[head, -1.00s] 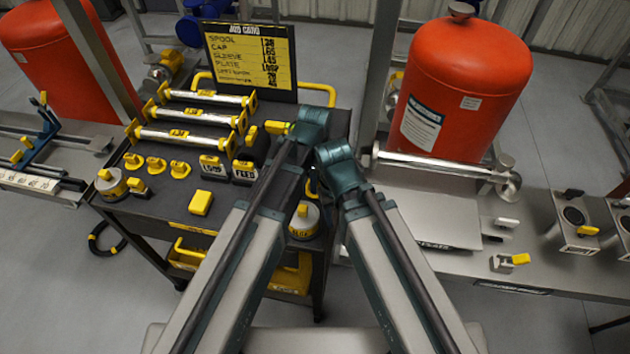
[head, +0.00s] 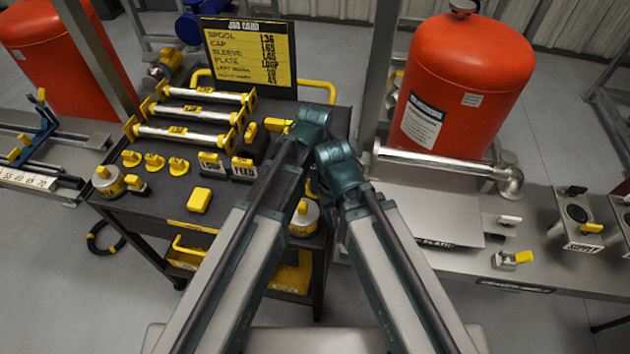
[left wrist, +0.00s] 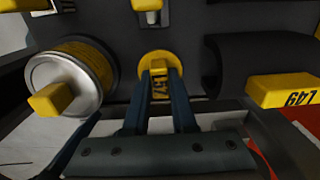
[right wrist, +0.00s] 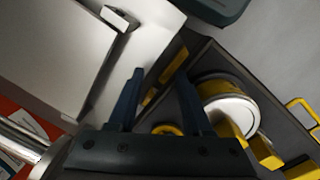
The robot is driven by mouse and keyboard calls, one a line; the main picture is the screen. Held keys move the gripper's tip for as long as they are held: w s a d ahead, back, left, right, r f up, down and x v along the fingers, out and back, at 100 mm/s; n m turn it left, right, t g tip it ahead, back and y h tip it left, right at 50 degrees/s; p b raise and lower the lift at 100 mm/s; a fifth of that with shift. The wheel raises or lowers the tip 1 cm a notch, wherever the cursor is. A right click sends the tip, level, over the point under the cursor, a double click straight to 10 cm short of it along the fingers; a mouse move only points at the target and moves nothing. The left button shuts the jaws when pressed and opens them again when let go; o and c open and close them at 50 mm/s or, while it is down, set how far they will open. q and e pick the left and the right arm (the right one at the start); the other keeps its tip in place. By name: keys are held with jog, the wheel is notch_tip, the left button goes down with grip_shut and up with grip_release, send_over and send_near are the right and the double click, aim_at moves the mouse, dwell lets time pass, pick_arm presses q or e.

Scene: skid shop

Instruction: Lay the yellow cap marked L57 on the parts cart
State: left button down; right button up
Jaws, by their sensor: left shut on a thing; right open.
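The yellow cap marked L57 (left wrist: 160,62) is between the fingers of my left gripper (left wrist: 161,82), which is shut on it. The cap has a round flange and an upright tab. Behind it is the dark top of the parts cart (head: 165,206); whether the cap touches the top, I cannot tell. In the head view my arms hide the cap and both fingertips. My right gripper (right wrist: 158,78) is open and empty, above the seam between the cart and the pale bench.
In the left wrist view, a silver-and-yellow canister (left wrist: 95,82) stands left of the cap. A dark sleeve with a yellow L49 tab (left wrist: 285,90) lies right. Yellow caps (head: 154,162), silver spools (head: 185,133) and a yellow block (head: 199,200) occupy the cart. Another canister (right wrist: 228,108) is near my right gripper.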

pick_arm(q)
jog(key=shift+f, duration=0.25)
jog(key=c, duration=0.6)
grip_release()
jog(key=shift+c, duration=1)
jog(key=shift+r, duration=0.15)
notch_tip(320, 180, up, 8)
jog(key=p, duration=0.8)
jog(key=shift+s, duration=0.15)
